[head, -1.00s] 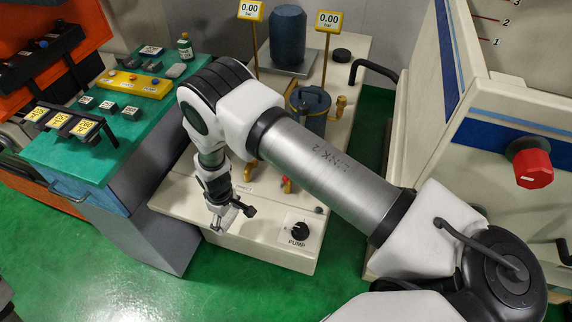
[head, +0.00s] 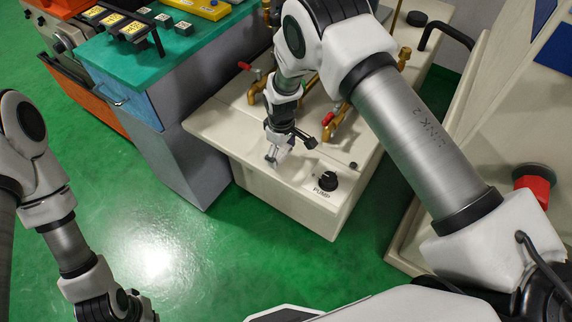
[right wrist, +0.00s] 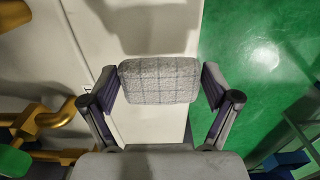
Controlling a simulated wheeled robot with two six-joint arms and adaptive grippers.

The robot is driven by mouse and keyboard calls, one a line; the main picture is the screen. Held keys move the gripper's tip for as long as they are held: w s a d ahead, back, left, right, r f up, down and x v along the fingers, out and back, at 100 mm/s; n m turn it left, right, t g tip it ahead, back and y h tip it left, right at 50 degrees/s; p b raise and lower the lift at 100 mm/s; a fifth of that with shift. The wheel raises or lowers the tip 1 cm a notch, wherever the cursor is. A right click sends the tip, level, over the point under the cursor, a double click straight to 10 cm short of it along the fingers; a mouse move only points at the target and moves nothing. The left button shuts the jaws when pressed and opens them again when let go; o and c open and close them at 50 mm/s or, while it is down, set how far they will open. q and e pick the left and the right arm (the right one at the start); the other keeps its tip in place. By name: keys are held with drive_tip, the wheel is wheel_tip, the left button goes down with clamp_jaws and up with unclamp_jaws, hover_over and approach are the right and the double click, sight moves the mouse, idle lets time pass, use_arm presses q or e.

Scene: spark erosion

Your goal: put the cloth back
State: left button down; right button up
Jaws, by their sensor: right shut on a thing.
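My right gripper (head: 272,158) hangs over the front part of the cream bench (head: 225,130), left of the PUMP knob. In the right wrist view its two fingers (right wrist: 160,88) are shut on the sides of a folded grey checked cloth (right wrist: 158,66). The cloth is held above the bench's front edge, with green floor to its right. In the head view the cloth is too small to make out clearly at the fingertips. My left gripper (head: 135,305) is at the bottom left edge, partly cut off, over the floor; its fingers do not show clearly.
Brass pipes with red-handled valves (head: 335,118) stand on the bench behind my right gripper. The black PUMP knob (head: 326,181) is to its right. A teal-topped cabinet (head: 160,60) with labelled blocks stands to the left. The green floor (head: 150,230) in front is clear.

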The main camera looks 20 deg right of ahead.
sight(286, 153)
drive_tip(key=shift+w+d+f+b, duration=0.2)
drive_tip(key=shift+w+d, duration=0.3)
drive_tip(key=shift+w, duration=0.05)
drive_tip(key=shift+w+d+f+b, duration=0.15)
drive_tip(key=shift+w+d+b, duration=0.05)
drive_tip(key=shift+w+d, duration=0.3)
wheel_tip(286, 153, down, 3)
drive_tip(key=b, duration=0.2)
drive_tip(key=shift+s+b, duration=0.1)
drive_tip(key=shift+b, duration=0.2)
drive_tip(key=shift+f, duration=0.1)
drive_tip(key=o, duration=1)
drive_tip(key=shift+c, duration=0.2)
use_arm(q)
wheel_tip(286, 153, down, 4)
drive_tip(key=shift+f, duration=0.2)
